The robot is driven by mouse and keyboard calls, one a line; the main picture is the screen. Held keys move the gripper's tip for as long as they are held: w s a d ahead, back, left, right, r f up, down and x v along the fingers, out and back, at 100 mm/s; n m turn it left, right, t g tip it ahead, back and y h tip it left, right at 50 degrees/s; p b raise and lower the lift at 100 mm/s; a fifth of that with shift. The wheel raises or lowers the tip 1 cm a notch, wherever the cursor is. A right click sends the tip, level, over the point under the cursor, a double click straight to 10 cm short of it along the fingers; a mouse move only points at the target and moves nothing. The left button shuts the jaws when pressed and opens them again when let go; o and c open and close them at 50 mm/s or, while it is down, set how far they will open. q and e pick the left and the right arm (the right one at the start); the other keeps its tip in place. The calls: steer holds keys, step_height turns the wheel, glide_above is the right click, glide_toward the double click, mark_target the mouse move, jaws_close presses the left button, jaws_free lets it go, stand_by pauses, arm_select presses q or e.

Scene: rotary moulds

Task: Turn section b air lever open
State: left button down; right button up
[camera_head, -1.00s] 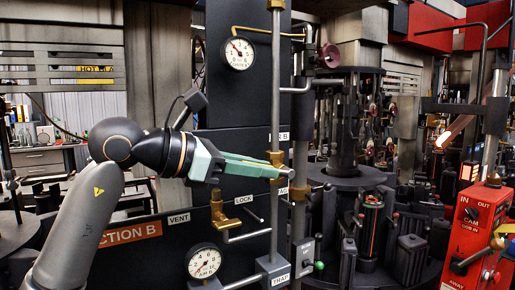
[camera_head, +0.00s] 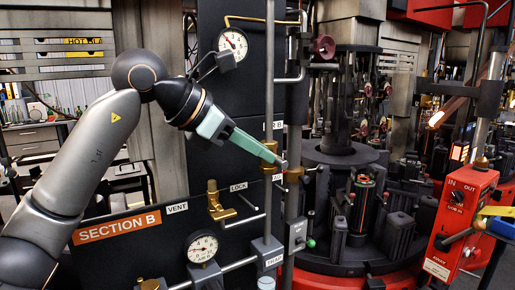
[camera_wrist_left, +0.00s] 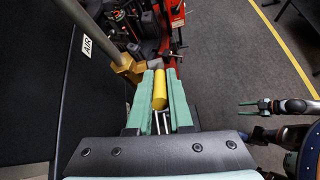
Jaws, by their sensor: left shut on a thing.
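The section B air lever shows in the left wrist view as a yellow cylindrical grip (camera_wrist_left: 160,90) between my teal fingers, beside a brass valve body (camera_wrist_left: 128,68) and an AIR label (camera_wrist_left: 87,46). My left gripper (camera_wrist_left: 160,100) is shut on this grip. In the head view my left gripper (camera_head: 275,160) slants down to the right, its tips at the brass valve (camera_head: 268,160) on the vertical pipe. The fingers hide most of the lever there. My right gripper (camera_wrist_left: 250,108) shows in the left wrist view, its fingers apart and empty.
A brass vent valve (camera_head: 218,206) and a pressure gauge (camera_head: 202,247) sit below on the dark panel. Another gauge (camera_head: 232,42) is above. Pipes stand close around the left fingertips. A red control box (camera_head: 465,215) stands at the right.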

arm_select(q)
steer(key=c, duration=0.8)
jaws_free()
steer(key=shift+c, duration=0.2)
steer(key=shift+s+a+r, duration=0.2)
steer(key=shift+a+r, duration=0.05)
steer(key=shift+a, duration=0.1)
steer(key=b+v, duration=0.2)
steer(key=v, duration=0.9)
steer(key=shift+a+r, duration=0.2)
steer(key=shift+s, duration=0.1)
